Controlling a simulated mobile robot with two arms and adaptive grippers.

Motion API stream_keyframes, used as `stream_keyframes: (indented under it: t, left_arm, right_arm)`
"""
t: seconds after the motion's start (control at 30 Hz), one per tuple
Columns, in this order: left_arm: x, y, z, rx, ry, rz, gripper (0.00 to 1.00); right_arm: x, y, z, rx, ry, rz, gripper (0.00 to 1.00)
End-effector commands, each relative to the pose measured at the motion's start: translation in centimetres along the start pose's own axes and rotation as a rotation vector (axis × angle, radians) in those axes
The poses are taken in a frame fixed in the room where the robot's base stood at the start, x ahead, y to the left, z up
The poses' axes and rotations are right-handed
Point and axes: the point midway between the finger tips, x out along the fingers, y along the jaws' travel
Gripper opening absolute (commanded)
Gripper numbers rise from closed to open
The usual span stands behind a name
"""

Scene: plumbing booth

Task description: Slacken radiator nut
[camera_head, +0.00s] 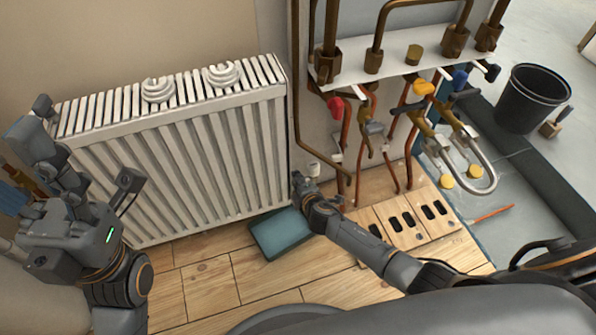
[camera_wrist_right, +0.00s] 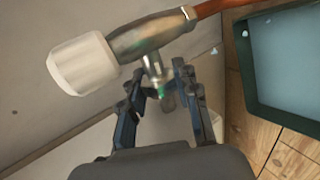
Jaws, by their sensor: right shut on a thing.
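The white radiator (camera_head: 185,150) stands against the wall. The radiator nut (camera_wrist_right: 155,72) is on the valve's short stem, partly hidden by my fingers. My right gripper (camera_wrist_right: 168,85) is shut on it; in the head view this gripper (camera_head: 300,183) is at the radiator's lower right corner. My left gripper (camera_head: 35,115) is raised in front of the radiator's left end, apart from it; its jaw opening is unclear.
A teal tray (camera_head: 275,238) lies on the wooden floor below my right gripper. Copper pipes and a manifold with a red valve handle (camera_head: 335,107) rise to its right. A black bucket (camera_head: 533,97) stands at the far right.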

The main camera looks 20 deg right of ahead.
Motion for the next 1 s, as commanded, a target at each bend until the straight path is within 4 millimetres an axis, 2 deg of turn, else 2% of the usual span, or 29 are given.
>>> stream_keyframes:
  t: [0.03,0.27,0.5,0.9,0.93,1.0]
  left_arm:
    - [0.2,0.0,-0.1,-0.003,-0.028,-0.009,0.60]
    - [-1.0,0.0,-0.7,-0.012,-0.088,-0.035,0.60]
    - [-0.2,0.0,-0.8,-0.011,-0.083,-0.034,0.60]
    - [-0.3,0.0,-0.8,-0.011,-0.084,-0.034,0.60]
    - [-0.3,0.0,-0.8,-0.012,-0.084,-0.034,0.60]
    - [-0.3,0.0,-0.8,-0.012,-0.084,-0.034,0.60]
  right_arm:
    - [-0.3,0.7,0.0,-0.001,0.000,-0.016,0.00]
    - [-0.1,0.4,-0.1,0.000,0.000,-0.073,0.00]
    - [0.0,0.2,-0.1,0.001,0.001,-0.095,0.00]
    - [0.1,0.1,-0.1,0.001,0.002,-0.097,0.00]
    - [0.1,0.1,-0.1,0.001,0.002,-0.097,0.37]
    - [0.1,0.1,-0.1,0.001,0.002,-0.097,0.51]
